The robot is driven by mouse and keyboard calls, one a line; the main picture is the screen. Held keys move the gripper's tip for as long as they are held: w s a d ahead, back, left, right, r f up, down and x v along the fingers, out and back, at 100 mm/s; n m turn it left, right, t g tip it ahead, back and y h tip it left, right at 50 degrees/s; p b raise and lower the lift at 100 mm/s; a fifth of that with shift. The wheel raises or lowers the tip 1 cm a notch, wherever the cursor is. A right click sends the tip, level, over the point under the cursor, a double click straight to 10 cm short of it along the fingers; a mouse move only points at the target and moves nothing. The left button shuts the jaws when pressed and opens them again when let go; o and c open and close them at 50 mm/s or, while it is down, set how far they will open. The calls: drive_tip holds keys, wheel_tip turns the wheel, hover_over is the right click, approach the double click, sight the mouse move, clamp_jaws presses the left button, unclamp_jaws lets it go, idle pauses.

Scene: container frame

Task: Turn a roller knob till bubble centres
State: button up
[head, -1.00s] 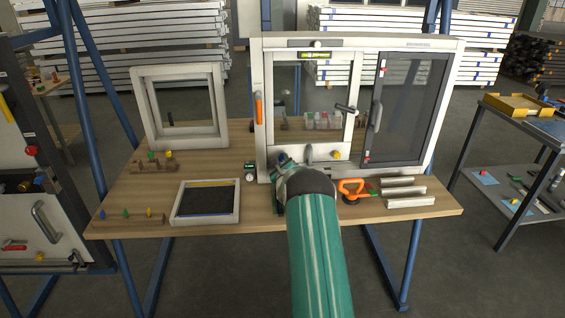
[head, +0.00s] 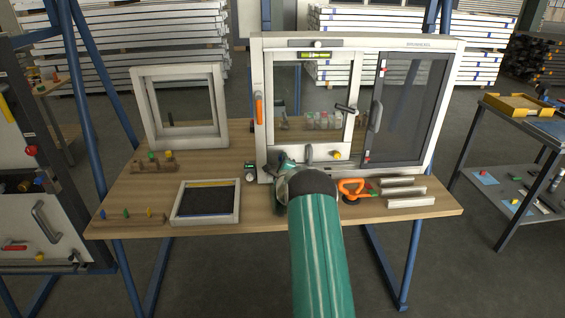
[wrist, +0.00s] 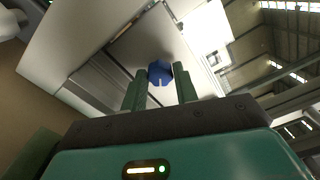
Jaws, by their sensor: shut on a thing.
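A blue roller knob (wrist: 160,73) shows in the wrist view between the two green fingers. My gripper (wrist: 160,69) is shut on it. In the head view my gripper is at the lower left corner of the white window frame (head: 259,75), and my wrist and forearm hide the knob there. A yellow-green level vial (head: 317,55) sits on the top rail of the sash. Its bubble is too small to make out.
An orange-handled suction lifter (head: 351,187) and several white profile pieces (head: 404,191) lie right of my arm. A dark-filled framed tray (head: 207,202) lies left on the wooden table (head: 130,190). A smaller white frame (head: 140,105) stands behind it.

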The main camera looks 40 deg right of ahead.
drive_tip(key=n, duration=0.3)
drive_tip(key=shift+n, duration=0.4)
drive_tip(key=n, duration=0.3)
drive_tip(key=shift+n, duration=0.3)
drive_tip(key=n, duration=0.3)
drive_tip(key=shift+n, duration=2.2)
drive_tip(key=o, duration=1)
drive_tip(key=shift+c, duration=0.2)
drive_tip(key=shift+s, duration=0.15)
